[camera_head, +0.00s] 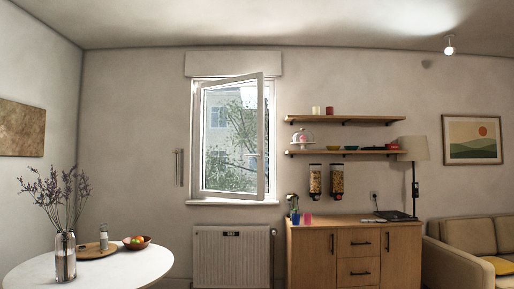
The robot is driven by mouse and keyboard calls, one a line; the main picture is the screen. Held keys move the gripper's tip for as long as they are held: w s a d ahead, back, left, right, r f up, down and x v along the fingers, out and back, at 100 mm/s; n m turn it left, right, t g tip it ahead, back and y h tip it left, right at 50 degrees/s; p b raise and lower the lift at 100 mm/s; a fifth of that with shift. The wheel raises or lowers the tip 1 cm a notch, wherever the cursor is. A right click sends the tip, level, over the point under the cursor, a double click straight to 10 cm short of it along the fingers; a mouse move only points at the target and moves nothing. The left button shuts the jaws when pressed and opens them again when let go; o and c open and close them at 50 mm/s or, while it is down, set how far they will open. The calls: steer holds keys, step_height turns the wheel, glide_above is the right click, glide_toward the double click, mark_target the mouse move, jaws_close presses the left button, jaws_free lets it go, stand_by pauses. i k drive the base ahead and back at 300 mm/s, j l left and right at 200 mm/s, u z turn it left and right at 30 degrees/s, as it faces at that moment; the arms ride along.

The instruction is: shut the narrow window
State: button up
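The narrow window (261,140) is in the middle of the back wall. Its white sash stands open, swung into the room, with its free edge toward the right of the frame. The left side of the sash meets the left side of the white window frame (195,140). A building and trees show through the glass. My gripper and arm do not show in this view.
A white radiator (232,260) is below the sill (232,202). A wooden cabinet (305,260) stands right of it, under two wall shelves (345,152). A round white table (130,268) with a vase (65,258) is at the lower left. A sofa (465,240) is at the right.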

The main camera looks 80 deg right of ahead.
mark_target(201, 89)
steer(key=z, duration=2.4)
steer(key=i+l, duration=0.4)
steer(key=i, duration=0.15)
steer(key=i+l, duration=0.4)
steer(key=i+l+z, duration=0.1)
steer(key=i+l, duration=0.25)
steer(key=i, duration=0.3)
steer(key=i+l, duration=0.35)
steer(key=i, duration=0.2)
steer(key=i+l, duration=0.15)
steer(key=i, duration=0.2)
steer(key=i+l, duration=0.2)
steer(key=i, duration=0.2)
steer(key=i+l+z, duration=0.1)
steer(key=i, duration=0.25)
steer(key=i+j, duration=0.15)
steer(key=i, duration=0.4)
steer(key=i+j, duration=0.2)
steer(key=i, duration=0.35)
steer(key=i+j, duration=0.1)
steer(key=j, duration=0.2)
steer(key=i+j, duration=0.15)
steer(key=j, duration=0.15)
steer(key=i+j+z, duration=0.1)
steer(key=j, duration=0.25)
